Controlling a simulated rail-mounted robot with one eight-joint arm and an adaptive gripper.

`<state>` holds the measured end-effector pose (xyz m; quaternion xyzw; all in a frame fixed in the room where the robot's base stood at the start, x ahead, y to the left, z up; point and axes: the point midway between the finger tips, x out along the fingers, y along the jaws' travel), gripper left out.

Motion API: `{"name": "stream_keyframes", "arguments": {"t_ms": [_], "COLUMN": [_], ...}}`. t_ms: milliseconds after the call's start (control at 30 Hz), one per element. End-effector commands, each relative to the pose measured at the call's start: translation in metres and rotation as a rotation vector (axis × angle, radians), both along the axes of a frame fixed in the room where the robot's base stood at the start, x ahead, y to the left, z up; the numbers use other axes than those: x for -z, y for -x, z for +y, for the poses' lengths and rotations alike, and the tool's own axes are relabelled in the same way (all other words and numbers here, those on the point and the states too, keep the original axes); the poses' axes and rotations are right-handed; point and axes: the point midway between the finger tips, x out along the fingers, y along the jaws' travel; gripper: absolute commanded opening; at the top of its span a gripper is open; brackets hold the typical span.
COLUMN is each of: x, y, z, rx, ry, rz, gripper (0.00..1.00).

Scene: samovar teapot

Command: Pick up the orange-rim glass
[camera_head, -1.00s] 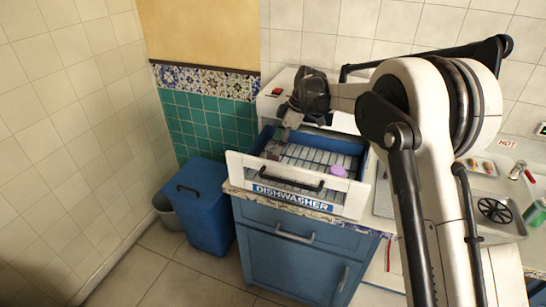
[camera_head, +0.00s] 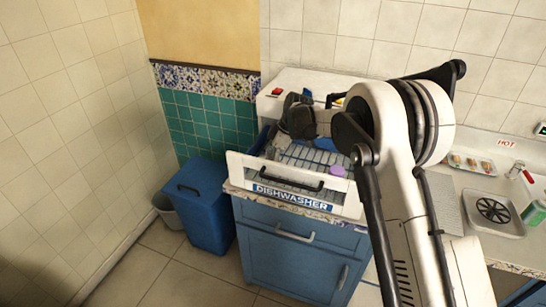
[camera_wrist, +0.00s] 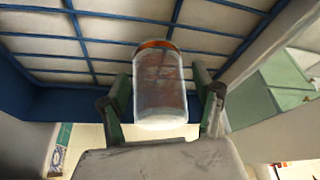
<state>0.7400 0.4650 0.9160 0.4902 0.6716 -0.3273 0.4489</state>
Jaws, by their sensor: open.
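The orange-rim glass (camera_wrist: 158,92) is clear and shows in the wrist view, with its orange rim at the end against the blue-wired rack (camera_wrist: 100,50). My gripper (camera_wrist: 161,84) is open, with one green-and-dark finger on each side of the glass. A gap shows between the glass and each finger. In the head view my wrist is over the left part of the dishwasher drawer (camera_head: 290,186), and the glass and fingertips are hidden or too small to make out there.
A purple item (camera_head: 337,170) lies in the drawer to the right of my wrist. The drawer's white front and blue side walls surround the rack. A sink (camera_head: 495,215) is at the right, and a blue bin (camera_head: 203,205) stands on the floor at left.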

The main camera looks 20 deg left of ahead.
Motion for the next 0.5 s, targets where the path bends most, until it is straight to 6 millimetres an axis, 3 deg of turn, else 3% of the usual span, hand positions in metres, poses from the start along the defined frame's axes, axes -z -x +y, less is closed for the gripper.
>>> {"name": "stream_keyframes", "arguments": {"t_ms": [67,433,500], "x": [0.0,-0.0002,-0.0003], "y": [-0.0001,-0.0001,-0.0001], "z": [-0.0002,-0.0003,-0.0003], "rx": [0.0,0.0,0.0], "ry": [0.0,0.0,0.0], "rz": [0.0,0.0,0.0], "gripper": [0.6,0.11,0.09]}}
